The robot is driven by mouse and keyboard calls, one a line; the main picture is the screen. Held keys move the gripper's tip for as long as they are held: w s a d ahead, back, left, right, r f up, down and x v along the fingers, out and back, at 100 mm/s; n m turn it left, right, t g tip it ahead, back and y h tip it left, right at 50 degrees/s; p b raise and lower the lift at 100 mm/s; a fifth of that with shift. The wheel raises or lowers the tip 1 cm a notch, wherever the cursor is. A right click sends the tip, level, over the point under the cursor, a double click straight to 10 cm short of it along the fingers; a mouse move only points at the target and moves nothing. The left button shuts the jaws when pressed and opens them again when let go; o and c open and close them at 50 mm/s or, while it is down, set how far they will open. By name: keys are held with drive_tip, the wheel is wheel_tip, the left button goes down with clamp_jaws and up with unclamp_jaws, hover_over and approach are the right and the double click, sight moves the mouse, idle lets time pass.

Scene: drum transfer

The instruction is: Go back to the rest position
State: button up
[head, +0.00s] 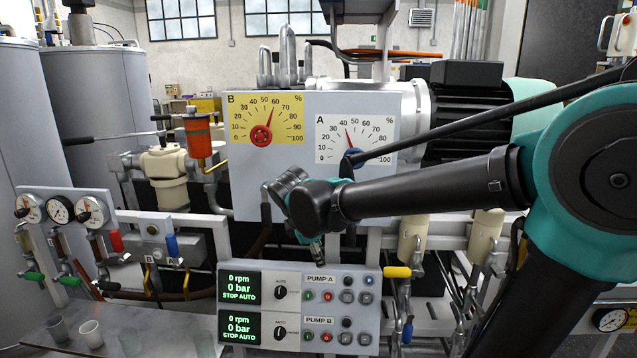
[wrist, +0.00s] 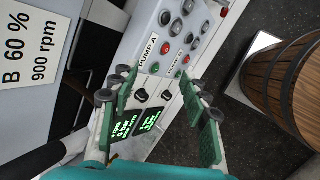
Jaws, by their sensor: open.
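My gripper (wrist: 157,84) is open and empty in the wrist view, its two green-padded fingers spread over the pump control panel. In the head view my arm reaches in from the right, and the gripper (head: 317,246) points down just above the panel's top edge, mostly hidden behind my wrist. The pump control panel (head: 334,285) has rows for Pump A and Pump B. Both displays read 0 rpm, 0 bar, STOP AUTO. It also shows tilted in the wrist view (wrist: 204,40). I cannot tell whether a finger touches anything.
Yellow dial B (head: 240,131) points near 60 and white dial A (head: 330,126) near 40. Gauges and valves (head: 60,205) stand left, with cups (head: 91,334) on a metal surface. The wrist view shows a wooden barrel (wrist: 284,80) and a "B 60 % 900 rpm" sign (wrist: 28,52).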

drive_tip(key=s+d+f+m+y, duration=0.1)
drive_tip(key=s+d+f+m, duration=0.5)
drive_tip(key=d+f+m, duration=0.2)
drive_tip(key=s+d+f+m+g+y, duration=0.1)
drive_tip(key=s+d+f+m, duration=0.6)
drive_tip(key=d+m, duration=0.4)
drive_tip(key=shift+s+d+f+m+y, duration=0.15)
drive_tip(key=shift+s+f+m+y, duration=0.2)
drive_tip(key=shift+f, duration=0.55)
drive_tip(key=shift+w, duration=0.15)
